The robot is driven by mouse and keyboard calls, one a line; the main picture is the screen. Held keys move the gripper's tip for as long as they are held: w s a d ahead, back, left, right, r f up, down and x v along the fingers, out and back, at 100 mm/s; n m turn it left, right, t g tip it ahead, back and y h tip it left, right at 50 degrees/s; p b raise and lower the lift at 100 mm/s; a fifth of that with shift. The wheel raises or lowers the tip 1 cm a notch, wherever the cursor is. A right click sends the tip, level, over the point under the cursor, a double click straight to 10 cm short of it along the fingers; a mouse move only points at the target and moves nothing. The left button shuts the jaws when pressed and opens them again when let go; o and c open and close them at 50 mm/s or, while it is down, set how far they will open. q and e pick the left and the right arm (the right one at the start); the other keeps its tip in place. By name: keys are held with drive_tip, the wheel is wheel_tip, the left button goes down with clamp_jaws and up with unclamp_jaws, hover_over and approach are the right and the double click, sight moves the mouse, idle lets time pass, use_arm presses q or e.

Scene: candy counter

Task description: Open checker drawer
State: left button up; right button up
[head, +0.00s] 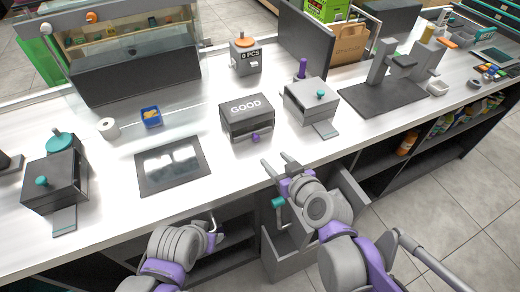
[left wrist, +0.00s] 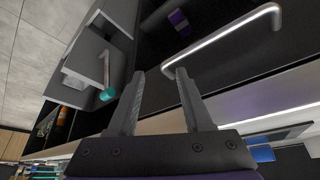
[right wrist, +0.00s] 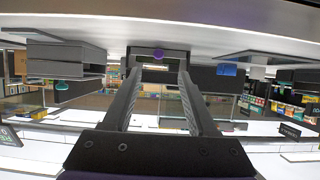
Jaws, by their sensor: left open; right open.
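No label reading "checker" is legible. A dark box marked GOOD (head: 246,107) stands on the counter, with a purple knob (head: 256,138) low on its front. My right gripper (head: 277,163) is open and empty at the counter's front edge, a little short of that knob. In the right wrist view the knob (right wrist: 158,54) shows beyond and between the fingertips (right wrist: 159,72). My left gripper (left wrist: 160,73) is open below the counter, its tips by one end of a silver bar handle (left wrist: 225,40) on a dark front. Whether they touch is unclear. In the head view this gripper is mostly hidden.
A grey open compartment with a teal knob (head: 278,202) juts out below the counter, behind my right arm. A dark framed panel (head: 173,164) lies flat on the counter.

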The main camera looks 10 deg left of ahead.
sight(257, 139)
drive_tip(key=shift+w+a+f, duration=0.15)
drive_tip(key=shift+w+a, duration=0.1)
drive_tip(key=shift+w, duration=0.4)
drive_tip(key=shift+w+a+f, duration=0.1)
drive_tip(key=shift+w+a, duration=0.1)
drive_tip(key=shift+w, duration=0.1)
drive_tip(key=b+x, duration=0.1)
drive_tip(key=x, duration=0.8)
drive_tip(key=shift+w+a, duration=0.2)
drive_tip(key=shift+w, duration=0.05)
clamp_jaws()
idle(0.4)
